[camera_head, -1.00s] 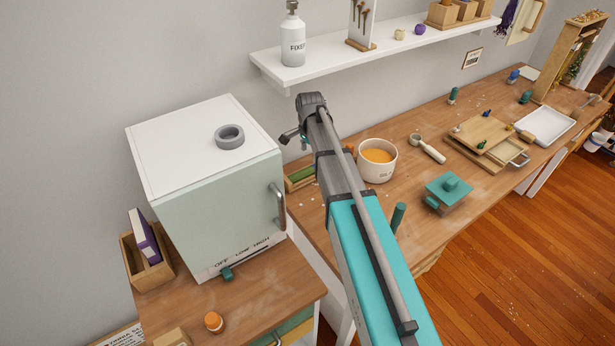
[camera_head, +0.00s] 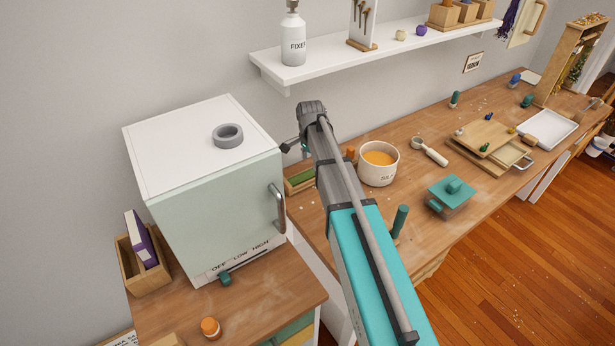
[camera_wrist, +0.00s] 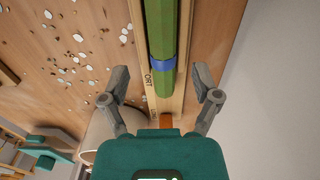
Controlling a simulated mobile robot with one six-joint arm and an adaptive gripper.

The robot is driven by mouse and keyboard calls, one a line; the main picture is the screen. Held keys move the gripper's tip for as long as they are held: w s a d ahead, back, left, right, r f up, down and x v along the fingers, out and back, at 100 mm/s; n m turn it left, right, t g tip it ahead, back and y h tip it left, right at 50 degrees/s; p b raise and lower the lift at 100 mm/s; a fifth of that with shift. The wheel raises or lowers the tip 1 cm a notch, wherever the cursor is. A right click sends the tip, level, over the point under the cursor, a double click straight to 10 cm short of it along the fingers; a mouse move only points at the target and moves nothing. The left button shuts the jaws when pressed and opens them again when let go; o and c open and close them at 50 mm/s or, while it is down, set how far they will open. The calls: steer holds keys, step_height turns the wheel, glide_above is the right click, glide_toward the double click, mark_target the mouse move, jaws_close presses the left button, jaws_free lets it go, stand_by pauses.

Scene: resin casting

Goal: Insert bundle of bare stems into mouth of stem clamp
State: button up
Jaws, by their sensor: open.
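The bundle of bare stems (camera_wrist: 163,45) is green with a blue band around it. It lies lengthwise in a narrow wooden tray (camera_wrist: 141,98) with partly hidden lettering. In the head view the green bundle (camera_head: 300,179) shows beside the white cabinet, partly hidden by my arm. My gripper (camera_wrist: 162,80) is open and empty, with one finger to each side of the tray near the banded end. I cannot tell from the wrist view how far above the bundle the fingers are. I cannot make out the stem clamp for certain in either view.
A pale pot of orange liquid (camera_head: 378,164) stands just right of my arm. The white cabinet (camera_head: 205,170) stands to the left. A teal-lidded block (camera_head: 450,195) and a wooden tray (camera_head: 484,146) are farther right. Pale flakes (camera_wrist: 78,37) lie scattered on the bench.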

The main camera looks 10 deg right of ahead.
mark_target(310, 171)
steer(key=shift+f+b, duration=2.05)
steer(key=shift+f, duration=0.25)
jaws_close()
